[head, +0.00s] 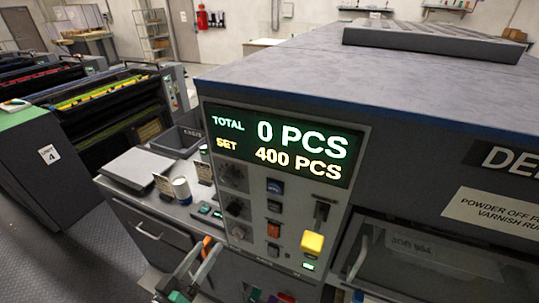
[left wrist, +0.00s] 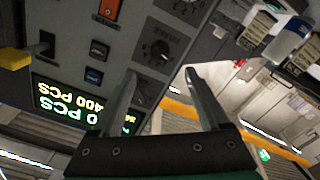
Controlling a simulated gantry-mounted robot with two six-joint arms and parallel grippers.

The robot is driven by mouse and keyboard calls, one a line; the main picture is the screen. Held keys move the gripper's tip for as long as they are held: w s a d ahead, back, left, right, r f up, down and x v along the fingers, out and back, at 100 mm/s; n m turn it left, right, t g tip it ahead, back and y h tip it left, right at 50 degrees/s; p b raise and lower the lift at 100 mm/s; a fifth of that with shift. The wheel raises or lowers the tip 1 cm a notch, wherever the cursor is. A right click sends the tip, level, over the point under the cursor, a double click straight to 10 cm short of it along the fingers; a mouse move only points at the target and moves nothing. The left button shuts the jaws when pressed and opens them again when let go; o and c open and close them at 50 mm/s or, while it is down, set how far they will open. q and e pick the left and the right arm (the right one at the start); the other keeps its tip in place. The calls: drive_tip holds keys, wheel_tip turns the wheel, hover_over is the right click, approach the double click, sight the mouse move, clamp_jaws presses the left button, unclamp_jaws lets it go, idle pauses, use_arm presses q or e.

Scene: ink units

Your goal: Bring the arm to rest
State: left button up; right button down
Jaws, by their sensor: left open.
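My left gripper (head: 204,248) is low in the head view, in front of the machine's control panel (head: 260,215). Its two fingers are apart with nothing between them. The left wrist view shows the same open fingers (left wrist: 160,80), with the control panel behind and to the left of them. In that view the panel appears upside down. I cannot make out any contact between fingers and panel. My right gripper is not seen.
The panel carries a lit display (head: 285,145) reading 0 and 400 PCS, a yellow knob (head: 312,242) and an orange switch (head: 273,230). Open floor (head: 85,250) lies left.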

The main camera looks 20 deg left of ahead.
use_arm(q)
drive_tip(key=w+d+r+m+t+h, duration=0.1)
drive_tip(key=d+r+m+h, duration=0.15)
drive_tip(key=r, duration=0.65)
drive_tip(key=w+d+r+m+t+h, duration=0.15)
drive_tip(key=d+r, duration=0.25)
drive_tip(key=r, duration=0.4)
drive_tip(key=w+d+r+m+t+h, duration=0.1)
drive_tip(key=d+r+m+t, duration=0.15)
drive_tip(key=r, duration=0.65)
drive_tip(key=s+r+t+y, duration=0.25)
drive_tip(key=s+r, duration=0.35)
drive_tip(key=r, duration=0.4)
drive_tip(key=s+r+t+y, duration=0.25)
drive_tip(key=s+r, duration=0.25)
drive_tip(key=r, duration=0.5)
wheel_tip(320, 180, up, 23)
drive_tip(key=h+p, duration=0.1)
drive_tip(key=p, duration=2.2)
drive_tip(key=shift+w+g, duration=0.15)
drive_tip(key=shift+g, duration=0.15)
